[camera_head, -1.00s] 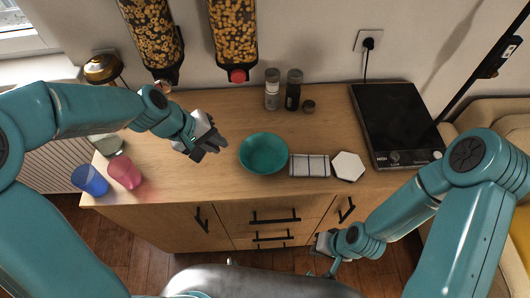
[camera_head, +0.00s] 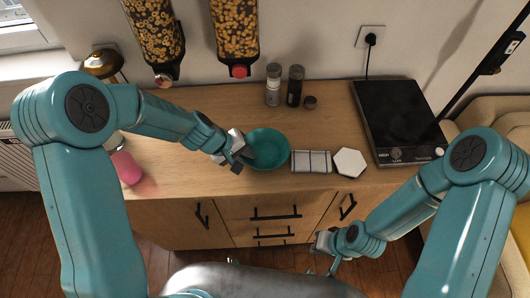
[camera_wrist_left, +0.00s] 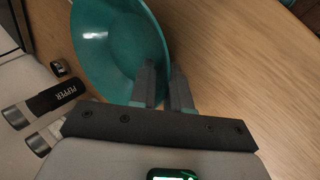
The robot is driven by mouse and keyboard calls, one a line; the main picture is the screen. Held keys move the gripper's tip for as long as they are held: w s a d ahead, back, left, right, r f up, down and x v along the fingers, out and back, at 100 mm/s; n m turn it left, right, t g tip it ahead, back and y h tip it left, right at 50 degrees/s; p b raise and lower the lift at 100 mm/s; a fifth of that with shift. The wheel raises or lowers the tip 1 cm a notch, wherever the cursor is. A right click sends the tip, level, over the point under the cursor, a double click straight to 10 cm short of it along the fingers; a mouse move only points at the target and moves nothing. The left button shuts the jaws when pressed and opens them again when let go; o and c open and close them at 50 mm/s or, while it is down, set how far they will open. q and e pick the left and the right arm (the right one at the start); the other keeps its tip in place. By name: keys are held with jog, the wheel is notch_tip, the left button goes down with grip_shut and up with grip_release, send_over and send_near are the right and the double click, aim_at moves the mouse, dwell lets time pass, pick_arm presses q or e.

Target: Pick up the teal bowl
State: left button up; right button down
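The teal bowl (camera_head: 268,148) stands upright and empty on the wooden counter. My left gripper (camera_head: 243,160) is at the bowl's left rim in the head view, its two dark fingers apart. In the left wrist view the bowl (camera_wrist_left: 110,40) fills the upper left. There the left gripper's fingers (camera_wrist_left: 164,85) straddle the rim, one over the inside and one outside, with a narrow gap between them. Contact with the wall cannot be made out. My right gripper (camera_head: 323,243) hangs low in front of the drawers, too small to read its fingers.
A black hob (camera_head: 398,118) is at the right. A pink cup (camera_head: 127,168) stands at the left, partly behind my arm.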

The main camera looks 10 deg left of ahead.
pick_arm(q)
jog(key=shift+s, duration=0.1)
grip_shut()
